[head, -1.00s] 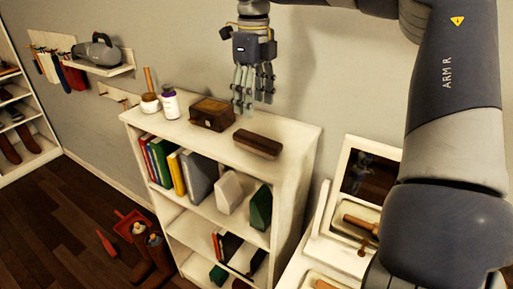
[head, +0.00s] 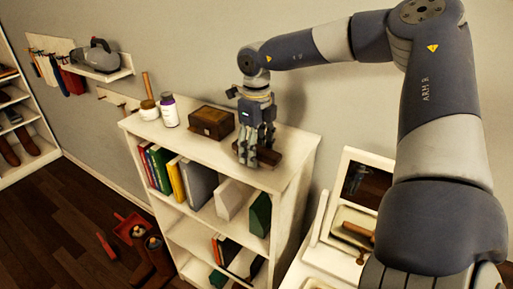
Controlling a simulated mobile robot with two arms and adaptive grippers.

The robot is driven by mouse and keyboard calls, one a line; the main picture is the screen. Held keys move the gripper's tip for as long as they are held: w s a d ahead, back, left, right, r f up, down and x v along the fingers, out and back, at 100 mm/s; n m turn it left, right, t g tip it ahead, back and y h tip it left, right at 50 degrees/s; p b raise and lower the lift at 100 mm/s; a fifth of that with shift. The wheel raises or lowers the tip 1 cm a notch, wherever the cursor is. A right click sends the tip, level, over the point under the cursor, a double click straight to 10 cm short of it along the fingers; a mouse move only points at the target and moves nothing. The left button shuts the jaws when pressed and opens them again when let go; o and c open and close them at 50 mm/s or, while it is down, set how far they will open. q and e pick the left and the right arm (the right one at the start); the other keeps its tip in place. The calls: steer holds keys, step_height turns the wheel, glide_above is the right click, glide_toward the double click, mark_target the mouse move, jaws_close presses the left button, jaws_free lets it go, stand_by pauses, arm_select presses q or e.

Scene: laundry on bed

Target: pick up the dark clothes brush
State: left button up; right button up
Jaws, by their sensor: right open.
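The dark brown clothes brush (head: 270,157) lies on top of the white bookshelf (head: 219,153), near its front right part. My right gripper (head: 247,160) points down over the brush's left part, with its fingers open and hiding that end. I cannot tell whether the fingers touch the brush or stand around it. My left gripper is out of view.
A brown wooden box (head: 211,122), a white bottle (head: 169,111) and a jar with a stick (head: 149,109) stand left of the gripper on the same top. Books fill the shelf below. A white stand with a mirror (head: 362,180) is at right.

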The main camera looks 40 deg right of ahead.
steer(key=shift+a+f, duration=0.1)
steer(key=shift+f, duration=0.05)
steer(key=c, duration=1.2)
steer(key=shift+c, duration=0.2)
steer(key=shift+w, duration=0.1)
steer(key=shift+r+b, duration=0.35)
steer(key=shift+r, duration=0.15)
step_height(320, 180, up, 9)
steer(key=b, duration=0.2)
steer(key=shift+b, duration=0.3)
steer(key=o, duration=0.6)
steer(key=c, duration=0.4)
